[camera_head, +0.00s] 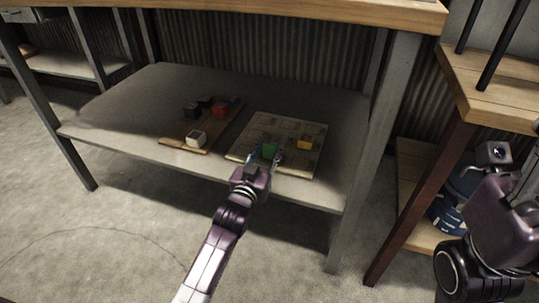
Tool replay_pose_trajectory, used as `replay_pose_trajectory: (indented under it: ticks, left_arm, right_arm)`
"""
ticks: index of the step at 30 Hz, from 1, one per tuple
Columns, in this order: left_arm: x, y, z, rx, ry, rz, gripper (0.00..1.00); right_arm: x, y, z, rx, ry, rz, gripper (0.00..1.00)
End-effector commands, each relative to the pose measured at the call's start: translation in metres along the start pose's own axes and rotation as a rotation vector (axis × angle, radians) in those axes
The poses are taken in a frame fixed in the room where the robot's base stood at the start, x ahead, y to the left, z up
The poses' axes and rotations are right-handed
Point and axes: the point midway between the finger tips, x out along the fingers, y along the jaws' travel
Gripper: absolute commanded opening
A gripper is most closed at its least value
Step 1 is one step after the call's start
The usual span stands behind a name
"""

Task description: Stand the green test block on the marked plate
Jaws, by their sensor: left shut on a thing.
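The green test block (270,149) is between the fingers of my left gripper (264,155), which is shut on it. The block is over the front middle part of a pale, grid-marked plate (255,131) on the lower shelf. I cannot tell whether the block touches the plate, and the fingers hide part of it. A yellow block (304,143) is on the right part of the plate. My right arm shows at the right edge, but its fingers are not in view.
A brown board (178,137) left of the plate bears a white block (196,138), a red block (220,110) and several dark or blue blocks. The shelf (130,105) is bare at its left. The tabletop edge (300,10) hangs above, and a table leg (372,150) stands right of the plate.

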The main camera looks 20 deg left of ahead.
Motion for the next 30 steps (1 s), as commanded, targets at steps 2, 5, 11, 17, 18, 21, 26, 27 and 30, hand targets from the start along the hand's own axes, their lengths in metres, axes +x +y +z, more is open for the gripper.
replay_pose_trajectory:
  ticks: [2, 5, 11, 17, 18, 21, 26, 27, 30]
  left_arm:
    - [0.0003, 0.0, 0.0035, 0.0, 0.004, 0.0, 0.02]
    - [0.0003, 0.0, 0.0025, 0.0, 0.004, 0.0, 0.02]
    - [0.0002, 0.0001, 0.0039, 0.0, 0.003, 0.0, 0.02]
    - [0.0001, 0.0, 0.0068, 0.0, 0.0, 0.0, 0.47]
    - [0.0001, 0.0, 0.0068, 0.0, 0.0, 0.0, 0.5]
    - [0.0001, 0.0, 0.0066, 0.0, 0.0, 0.0, 0.5]
    - [0.0001, 0.0, 0.0059, 0.0, 0.001, 0.0, 0.5]
    - [0.0001, 0.0, 0.0042, 0.0, 0.001, 0.0, 0.5]
    - [-0.0059, 0.0002, 0.0026, 0.0, -0.001, 0.0, 0.5]
  right_arm:
    - [0.0006, -0.0007, -0.002, -0.001, 0.009, -0.003, 0.5]
    - [0.002, -0.0006, -0.0016, -0.001, 0.009, -0.003, 0.5]
    - [0.0017, -0.0007, -0.0016, -0.001, 0.008, -0.003, 0.5]
    - [0.002, -0.0008, -0.0016, -0.001, 0.009, -0.004, 0.5]
    - [0.002, -0.0008, -0.0016, -0.001, 0.009, -0.004, 0.5]
    - [0.0019, -0.0009, -0.0015, -0.001, 0.009, -0.004, 0.5]
    - [0.0021, -0.0009, -0.0015, -0.001, 0.009, -0.004, 0.5]
    - [0.0026, -0.0008, -0.0015, -0.001, 0.009, -0.004, 0.5]
    - [0.0069, -0.0003, -0.0021, -0.001, 0.013, -0.004, 0.5]
